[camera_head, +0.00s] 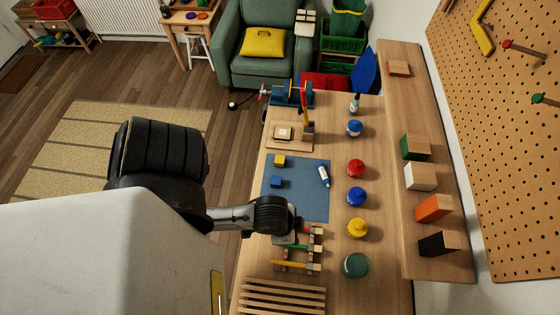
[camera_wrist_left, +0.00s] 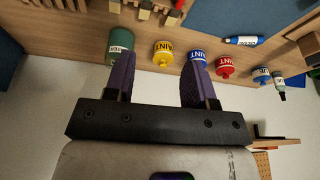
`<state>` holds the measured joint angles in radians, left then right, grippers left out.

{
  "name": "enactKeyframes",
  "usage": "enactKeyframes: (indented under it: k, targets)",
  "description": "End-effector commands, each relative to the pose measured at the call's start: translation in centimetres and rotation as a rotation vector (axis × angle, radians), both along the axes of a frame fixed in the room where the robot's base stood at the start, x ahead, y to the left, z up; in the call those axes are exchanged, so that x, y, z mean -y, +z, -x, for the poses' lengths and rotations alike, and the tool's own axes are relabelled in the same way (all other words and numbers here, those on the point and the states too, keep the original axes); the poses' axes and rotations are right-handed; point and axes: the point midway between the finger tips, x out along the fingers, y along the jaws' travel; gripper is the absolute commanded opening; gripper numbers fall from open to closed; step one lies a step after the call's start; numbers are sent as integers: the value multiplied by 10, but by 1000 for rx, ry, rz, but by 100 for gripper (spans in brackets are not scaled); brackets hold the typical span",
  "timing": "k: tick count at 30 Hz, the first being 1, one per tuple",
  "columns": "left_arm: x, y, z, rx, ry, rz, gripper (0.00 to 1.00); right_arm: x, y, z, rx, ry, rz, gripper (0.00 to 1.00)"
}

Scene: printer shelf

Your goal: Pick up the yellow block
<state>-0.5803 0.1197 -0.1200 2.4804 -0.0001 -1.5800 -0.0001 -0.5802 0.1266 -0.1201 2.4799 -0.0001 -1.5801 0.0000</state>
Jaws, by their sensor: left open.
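The small yellow block (camera_head: 280,160) sits on the upper left part of the blue mat (camera_head: 305,200) on the workbench. A small blue block (camera_head: 276,182) sits just below it on the mat. My left arm reaches in from the left, and its dark wrist (camera_head: 272,214) hangs over the mat's lower left edge, below the two blocks in the picture. In the left wrist view my left gripper (camera_wrist_left: 157,66) is open and empty, with two purple fingers apart. I cannot make out the yellow block in that view. My right gripper is not in view.
A blue and white tube (camera_head: 322,175) lies on the mat. Paint bottles stand right of it, including a red one (camera_head: 356,168) and a yellow one (camera_head: 358,228). A rack with coloured tools (camera_head: 298,266) is below the wrist. A wooden tray (camera_head: 289,133) is above the mat.

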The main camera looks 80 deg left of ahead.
Motion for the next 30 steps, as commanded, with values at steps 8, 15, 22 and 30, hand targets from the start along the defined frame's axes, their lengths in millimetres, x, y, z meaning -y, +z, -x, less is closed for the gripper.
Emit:
enactKeyframes:
  k: [8,15,22,30]
  targets:
    - [0,0,0,0,0,0,61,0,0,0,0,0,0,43]
    - [0,0,0,0,0,0,72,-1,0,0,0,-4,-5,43]
    - [-7,-7,-11,25,-15,-24,72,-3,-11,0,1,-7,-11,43]
    - [-68,-15,-35,74,-200,-269,72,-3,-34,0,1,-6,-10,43]
